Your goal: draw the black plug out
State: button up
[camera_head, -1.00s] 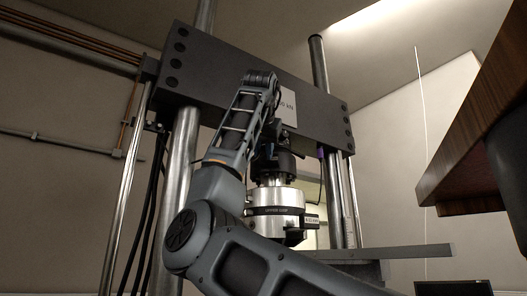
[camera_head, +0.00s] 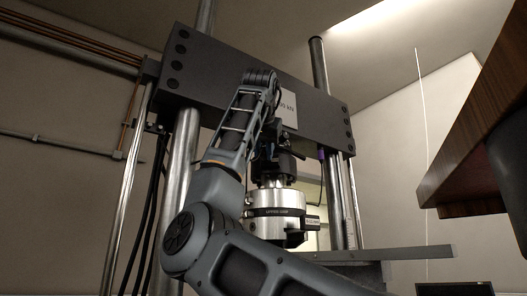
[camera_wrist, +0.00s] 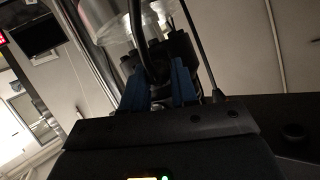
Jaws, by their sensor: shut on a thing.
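In the wrist view, my gripper (camera_wrist: 160,78) has two blue fingers closed on the black plug (camera_wrist: 154,72). A thick black cable rises from the plug and curves up past the clear-looking round part. The plug's far end and its socket are hard to make out against the dark body behind. In the head view, my gripper (camera_head: 266,150) is small and dark, beside the black cylinder (camera_head: 286,163) under the crosshead. My forearm hides most of it, and the plug cannot be told apart there.
The dark crosshead (camera_head: 220,75) spans between steel columns (camera_head: 180,180). A silver upper grip (camera_head: 278,205) hangs below the black cylinder. A purple-ended cable (camera_head: 321,155) hangs to its right. A wooden tabletop (camera_head: 470,150) juts in at right.

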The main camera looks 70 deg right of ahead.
aim_at(262, 154)
jog(key=shift+s+a+b, duration=0.25)
jog(key=shift+s+a, duration=0.05)
jog(key=shift+a, duration=0.7)
jog(key=shift+s+a+b, duration=0.25)
jog(key=shift+a, duration=0.75)
